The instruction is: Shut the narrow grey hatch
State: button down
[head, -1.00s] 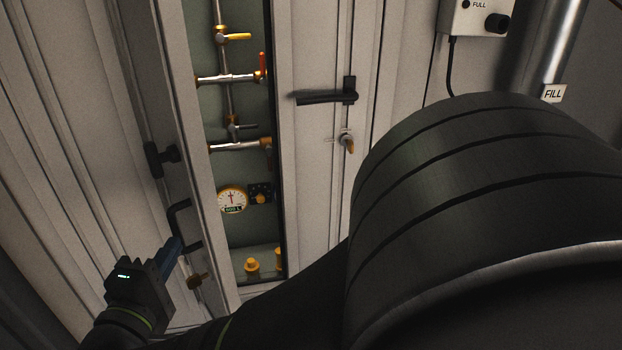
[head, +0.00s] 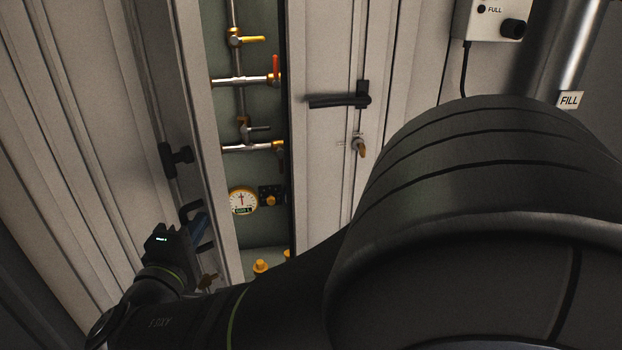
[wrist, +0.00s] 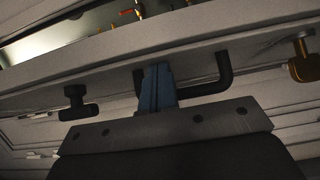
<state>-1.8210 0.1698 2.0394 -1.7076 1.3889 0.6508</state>
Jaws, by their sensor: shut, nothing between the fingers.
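The narrow grey hatch (head: 192,110) stands open at the left side of a lit recess in the head view. It carries a black T-shaped handle (head: 178,158), a black U-shaped pull (head: 190,212) and a brass key-like piece (head: 208,282). My gripper (head: 202,225) is at the pull, its blue fingers shut and empty. In the wrist view the shut blue fingers (wrist: 157,85) lie between the two posts of the pull (wrist: 222,75), nearer the left one, close to the hatch face (wrist: 185,60). Whether they touch is unclear.
The recess holds pipes with valves (head: 240,80), a round gauge (head: 242,200) and yellow caps (head: 261,266). Right of it is a closed grey door with a black lever handle (head: 340,101). A box marked FULL (head: 490,20) hangs at upper right. My arm hides the lower right.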

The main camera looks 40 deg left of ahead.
jog(key=shift+w, duration=0.1)
jog(key=w+d, duration=0.2)
jog(key=w, duration=1.3)
jog(key=x, duration=1.6)
jog(key=shift+a, duration=0.15)
jog(key=shift+w+r, duration=0.1)
jog(key=shift+r, duration=0.05)
jog(key=d, duration=1)
jog(key=shift+s, duration=0.2)
